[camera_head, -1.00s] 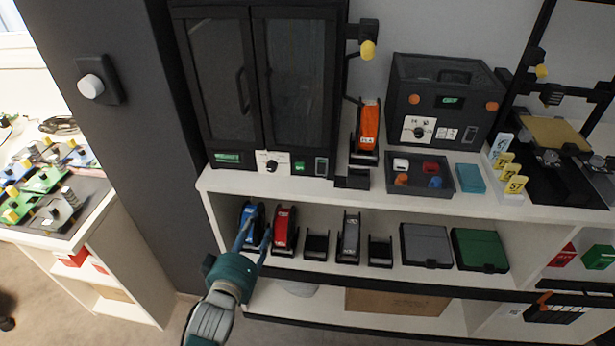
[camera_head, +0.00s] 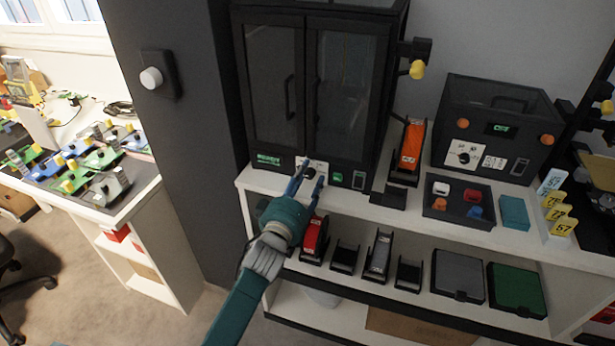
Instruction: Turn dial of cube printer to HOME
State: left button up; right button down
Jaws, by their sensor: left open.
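A tall black two-door printer (camera_head: 311,80) stands on the white shelf. Its front panel has a white plate (camera_head: 318,166) with a dark dial (camera_head: 310,173). My left gripper (camera_head: 307,175) is open, its two blue fingers pointing up at this dial. The fingers partly cover the dial, so I cannot tell its setting or whether they touch it. A smaller black box-shaped machine (camera_head: 480,120) at the right also has a dial (camera_head: 463,154) on a white plate; its labels are too small to read. I cannot tell which machine is the cube printer. My right gripper does not show.
An orange spool (camera_head: 411,144) and a tray of small coloured parts (camera_head: 458,220) stand between and before the machines. A red spool (camera_head: 314,236) and empty holders sit on the lower shelf. A dark pillar (camera_head: 180,130) stands at left, beside a cluttered side table (camera_head: 110,205).

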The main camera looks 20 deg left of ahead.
pick_arm(q)
jog(key=shift+w, duration=0.2)
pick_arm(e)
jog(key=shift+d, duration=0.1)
pick_arm(q)
jog(key=shift+c, duration=0.5)
jog(key=c, duration=0.8)
grip_shut()
jog(key=m+p, duration=0.1)
jog(key=m, duration=0.7)
jog(key=shift+m, duration=0.3)
jog(key=m, duration=0.5)
jog(key=shift+m, duration=2)
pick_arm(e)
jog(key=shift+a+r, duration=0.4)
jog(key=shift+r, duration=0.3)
